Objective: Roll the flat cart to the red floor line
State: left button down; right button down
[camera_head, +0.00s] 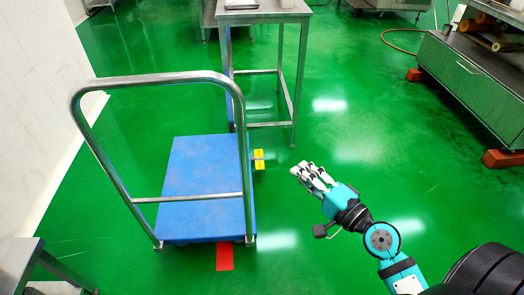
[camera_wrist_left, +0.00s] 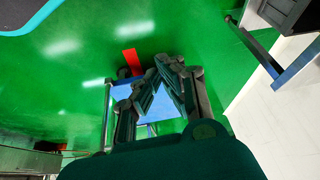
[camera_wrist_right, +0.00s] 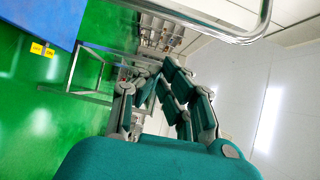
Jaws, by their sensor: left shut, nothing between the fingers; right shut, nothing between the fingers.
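The flat cart has a blue deck (camera_head: 195,168) and a tall grey metal push handle (camera_head: 160,78) at its near end. A red floor line (camera_head: 224,256) shows as a short strip at the cart's near right corner. My right gripper (camera_head: 306,172) is shut and empty, right of the cart and apart from it. In the right wrist view, part of the blue deck (camera_wrist_right: 52,14) and a handle bar (camera_wrist_right: 235,36) show. My left gripper (camera_wrist_left: 165,62) is outside the head view. It is shut and empty in its wrist view, with the red line (camera_wrist_left: 131,62) and blue deck (camera_wrist_left: 126,93) beyond.
A metal table (camera_head: 263,17) stands behind the cart at its far right. A white wall (camera_head: 40,95) runs along the left. A machine (camera_head: 472,80) stands at right. Green floor is clear between.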

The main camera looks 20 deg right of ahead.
pick_arm(q)
jog(key=shift+s+a+r+g+p, duration=0.2)
jog(key=shift+s+g+p, duration=0.15)
jog(key=shift+s, duration=0.2)
jog(key=shift+s+a+r+g+p, duration=0.15)
jog(key=shift+s+g+p, duration=0.15)
jog(key=shift+s, duration=0.25)
pick_arm(e)
jog(key=a+x, duration=0.2)
jog(key=x, duration=0.9)
jog(key=shift+a, duration=0.5)
jog(key=shift+s, duration=0.1)
